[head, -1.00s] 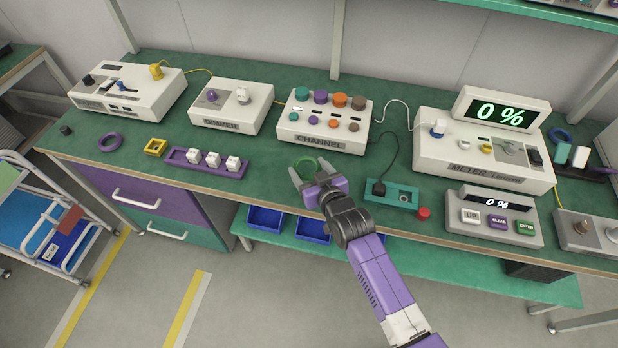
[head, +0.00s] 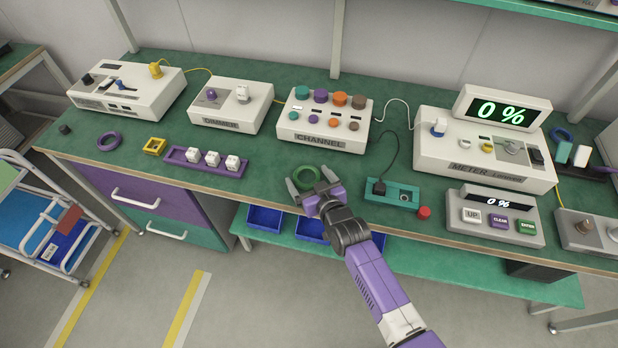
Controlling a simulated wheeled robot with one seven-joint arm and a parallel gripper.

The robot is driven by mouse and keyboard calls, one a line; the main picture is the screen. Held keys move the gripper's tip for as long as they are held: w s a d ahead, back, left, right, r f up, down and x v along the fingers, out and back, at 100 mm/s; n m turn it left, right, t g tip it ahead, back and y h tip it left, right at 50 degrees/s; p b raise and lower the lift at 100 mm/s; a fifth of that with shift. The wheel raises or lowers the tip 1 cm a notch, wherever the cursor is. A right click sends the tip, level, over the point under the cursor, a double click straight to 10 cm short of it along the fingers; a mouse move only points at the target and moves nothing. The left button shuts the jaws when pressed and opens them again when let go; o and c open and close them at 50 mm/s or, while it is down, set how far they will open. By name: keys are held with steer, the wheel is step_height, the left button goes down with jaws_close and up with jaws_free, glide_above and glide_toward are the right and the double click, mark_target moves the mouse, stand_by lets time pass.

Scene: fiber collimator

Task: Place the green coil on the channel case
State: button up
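The green coil (head: 306,177) is a ring lying on the green bench top, in front of the channel case. The channel case (head: 318,143) is a white box labelled CHANNEL, with several coloured knobs on its sloped top, at the back middle of the bench. My gripper (head: 308,183) is low over the bench at the coil's near side. Its two fingers are spread apart and point toward the coil, with nothing held between them. I cannot tell whether a finger touches the coil.
A purple tray with white cubes (head: 178,157) lies to the left, and the dimmer case (head: 222,122) stands behind it. A teal block with a black plug (head: 392,194) is close on the right. A dark cable (head: 396,150) runs behind it. Bare bench lies between coil and case.

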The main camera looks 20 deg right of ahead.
steer(key=shift+r, duration=0.2)
steer(key=v, duration=1.2)
